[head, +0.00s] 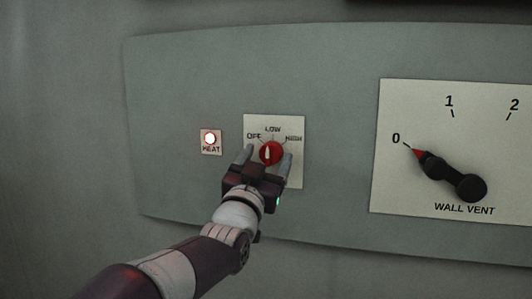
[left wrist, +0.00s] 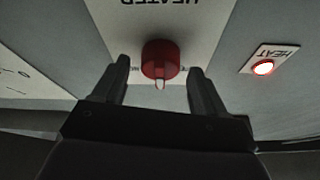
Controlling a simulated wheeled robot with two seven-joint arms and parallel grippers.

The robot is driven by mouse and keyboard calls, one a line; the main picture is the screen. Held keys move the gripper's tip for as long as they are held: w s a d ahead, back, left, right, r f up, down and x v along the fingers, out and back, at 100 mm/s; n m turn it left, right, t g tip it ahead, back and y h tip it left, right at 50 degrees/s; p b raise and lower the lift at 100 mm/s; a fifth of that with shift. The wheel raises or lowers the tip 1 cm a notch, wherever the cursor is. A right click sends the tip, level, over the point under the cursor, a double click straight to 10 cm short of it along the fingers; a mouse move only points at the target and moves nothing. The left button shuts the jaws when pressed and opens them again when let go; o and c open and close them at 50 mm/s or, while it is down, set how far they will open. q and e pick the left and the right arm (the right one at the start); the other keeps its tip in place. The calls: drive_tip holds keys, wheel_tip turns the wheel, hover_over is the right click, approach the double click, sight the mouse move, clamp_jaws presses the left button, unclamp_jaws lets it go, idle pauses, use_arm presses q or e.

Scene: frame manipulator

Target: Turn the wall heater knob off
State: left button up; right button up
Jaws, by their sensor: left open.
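The red heater knob (head: 270,152) sits on a cream plate (head: 290,122) marked OFF, LOW and HIGH. Its pale pointer stands roughly upright, close to the LOW mark. My left gripper (head: 268,158) is in front of the plate, open, with one finger on each side of the knob. In the left wrist view the knob (left wrist: 160,60) shows between and beyond the open fingertips (left wrist: 158,72), with gaps on both sides. The HEAT lamp (head: 210,138) glows red-white left of the plate; it also shows in the left wrist view (left wrist: 263,68). My right gripper is not in view.
The grey wall panel (head: 170,90) around the plate is mostly bare. To the right is a WALL VENT plate (head: 400,185) with a black lever (head: 450,176) whose red tip points near 0.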

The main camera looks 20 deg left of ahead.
use_arm(q)
drive_tip(key=shift+w+f, duration=0.15)
drive_tip(key=shift+w, duration=0.1)
drive_tip(key=c, duration=1.1)
drive_tip(key=shift+o, duration=0.2)
drive_tip(key=shift+d+f+n+y+b, duration=0.1)
drive_tip(key=shift+f+n+y+b, duration=0.15)
drive_tip(key=shift+n+y+b, duration=0.65)
drive_tip(key=n+b, duration=0.2)
drive_tip(key=shift+n+y, duration=0.3)
drive_tip(key=shift+d+r+n+y, duration=0.15)
drive_tip(key=shift+n+y, duration=0.25)
drive_tip(key=shift+n, duration=0.2)
drive_tip(key=n, duration=0.1)
drive_tip(key=n+y, duration=0.1)
drive_tip(key=shift+r+n+g, duration=0.2)
drive_tip(key=shift+n+g, duration=0.1)
drive_tip(key=shift+d+r+n+g+y+p, duration=0.1)
drive_tip(key=shift+n+g+y+p, duration=0.4)
drive_tip(key=shift+n, duration=0.95)
drive_tip(key=shift+d+n+g+y+p, duration=0.1)
drive_tip(key=shift+n+y+p, duration=0.65)
drive_tip(key=shift+n, duration=0.7)
drive_tip(key=shift+a, duration=0.1)
